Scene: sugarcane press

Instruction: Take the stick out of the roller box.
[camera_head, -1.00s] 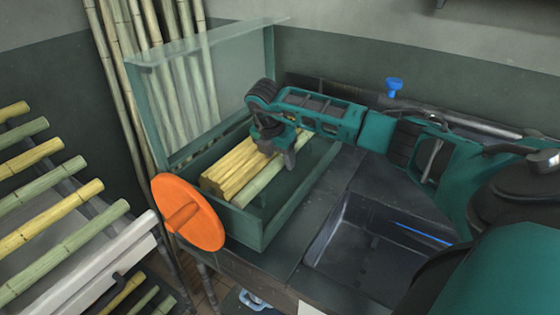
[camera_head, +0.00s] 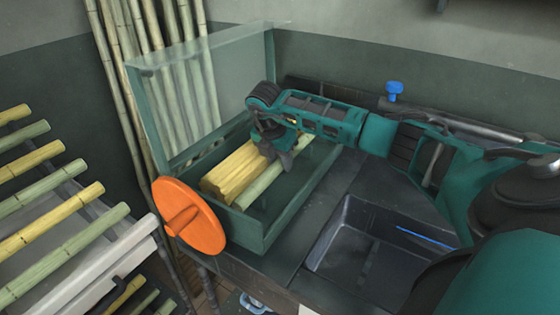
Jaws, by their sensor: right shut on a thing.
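The roller box (camera_head: 262,228) is a teal open-topped box on the counter, with its clear lid (camera_head: 180,100) raised. A pale green stick (camera_head: 257,187) lies in it beside a bundle of yellow rollers (camera_head: 232,172). The stick's near end still lies low inside the box. My left gripper is not in view.
An orange disc handle (camera_head: 188,215) is on the box's near left side. A dark sink (camera_head: 375,250) lies right of the box, with a blue tap handle (camera_head: 392,88) behind. A rack of canes (camera_head: 50,237) stands at left; tall canes (camera_head: 150,60) lean on the wall.

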